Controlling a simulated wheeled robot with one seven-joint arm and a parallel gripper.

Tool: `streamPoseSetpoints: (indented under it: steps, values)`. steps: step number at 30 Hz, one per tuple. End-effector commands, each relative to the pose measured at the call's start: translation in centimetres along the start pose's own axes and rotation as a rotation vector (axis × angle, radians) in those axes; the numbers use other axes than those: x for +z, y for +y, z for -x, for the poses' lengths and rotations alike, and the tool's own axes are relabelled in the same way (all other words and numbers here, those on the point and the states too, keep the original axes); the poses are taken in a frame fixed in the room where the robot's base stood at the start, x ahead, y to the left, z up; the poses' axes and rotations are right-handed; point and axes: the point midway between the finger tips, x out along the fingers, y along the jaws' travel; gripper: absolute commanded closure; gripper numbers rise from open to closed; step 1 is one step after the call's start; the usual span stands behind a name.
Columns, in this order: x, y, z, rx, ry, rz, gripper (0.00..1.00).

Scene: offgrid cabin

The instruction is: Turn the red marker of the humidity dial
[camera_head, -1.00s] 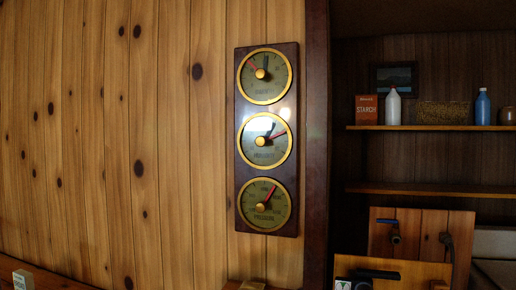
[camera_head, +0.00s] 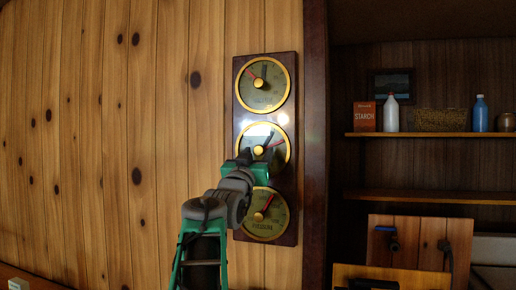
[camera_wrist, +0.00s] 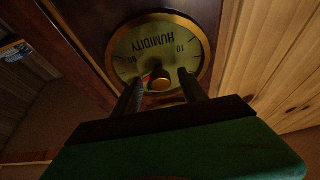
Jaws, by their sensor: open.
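The humidity dial (camera_head: 279,135) is the middle of three round, brass-rimmed gauges on a dark wooden panel. Its red marker (camera_head: 276,145) points right and slightly up from the brass centre knob (camera_head: 258,150); a dark needle points up and right. My gripper (camera_head: 245,156) is in front of the dial's lower left, hiding part of its face. In the wrist view the humidity dial (camera_wrist: 155,42) appears upside down. My open gripper (camera_wrist: 161,79) has one finger on each side of the brass knob (camera_wrist: 160,83). The red marker (camera_wrist: 146,76) shows beside the left finger. Contact cannot be told.
Another gauge (camera_head: 263,97) is above, and the pressure gauge (camera_head: 265,228) is below, partly behind my arm. A dark post (camera_head: 315,150) stands right of the panel. Shelves (camera_head: 430,134) with a starch box and bottles are further right. The plank wall at left is clear.

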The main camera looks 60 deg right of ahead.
Motion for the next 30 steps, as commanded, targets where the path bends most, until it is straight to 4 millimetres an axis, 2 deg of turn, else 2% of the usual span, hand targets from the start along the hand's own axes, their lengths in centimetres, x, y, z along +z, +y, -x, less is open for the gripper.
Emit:
streamPoseSetpoints:
  steps: [3,9,27,30]
  values:
    - [-0.04,0.03,-0.68,0.000,0.000,-0.001,0.50]
    - [0.06,-0.04,-0.63,-0.001,0.000,-0.001,0.50]
    - [0.06,-0.07,-0.60,-0.002,-0.001,-0.001,0.99]
    - [0.06,-0.07,-0.59,-0.002,-0.001,-0.001,1.00]
